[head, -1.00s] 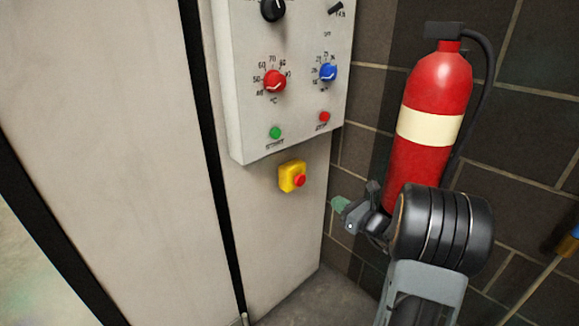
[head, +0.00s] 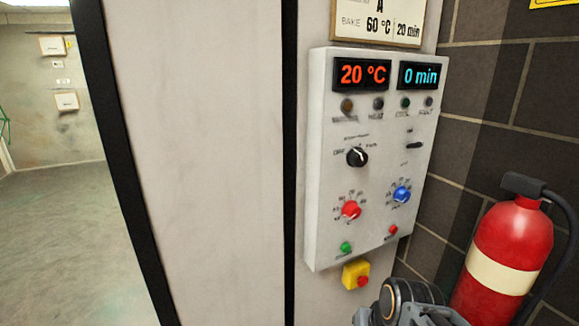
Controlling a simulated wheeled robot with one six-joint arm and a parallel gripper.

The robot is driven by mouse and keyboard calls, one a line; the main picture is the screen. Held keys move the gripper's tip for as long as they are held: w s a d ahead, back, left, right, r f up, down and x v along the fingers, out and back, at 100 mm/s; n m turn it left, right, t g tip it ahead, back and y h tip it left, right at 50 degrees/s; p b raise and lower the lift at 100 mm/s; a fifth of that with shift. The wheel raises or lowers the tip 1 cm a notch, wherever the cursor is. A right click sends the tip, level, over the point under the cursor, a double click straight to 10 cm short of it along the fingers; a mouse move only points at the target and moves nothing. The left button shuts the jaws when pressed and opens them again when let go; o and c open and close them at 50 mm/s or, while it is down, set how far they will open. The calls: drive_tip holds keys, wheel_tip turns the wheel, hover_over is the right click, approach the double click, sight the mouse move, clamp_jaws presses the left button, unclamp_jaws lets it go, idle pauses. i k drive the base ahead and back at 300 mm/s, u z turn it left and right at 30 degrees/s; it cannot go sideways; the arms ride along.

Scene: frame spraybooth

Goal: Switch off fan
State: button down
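The white control panel (head: 322,130) is mounted on the grey booth wall right of centre. A small black lever switch (head: 414,145) sits at its right side, below the indicator lamps; it lies about level, and its labels are too blurred to read. A black rotary knob (head: 357,156) is to the left of the lever. My arm shows at the bottom edge, below the panel and apart from the lever. The fingers of my gripper are not visible.
Displays read 20 °C (head: 362,75) and 0 min (head: 419,75). Below the lever are a red knob (head: 350,210), a blue knob (head: 401,195), a green button (head: 346,248) and a red button (head: 392,230). A yellow emergency-stop box (head: 350,275) and fire extinguisher (head: 512,245) are nearby.

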sight(418, 144)
drive_tip(key=k, duration=0.55)
drive_tip(key=z, duration=0.55)
drive_tip(key=i, duration=1.4)
drive_tip(key=u, duration=0.55)
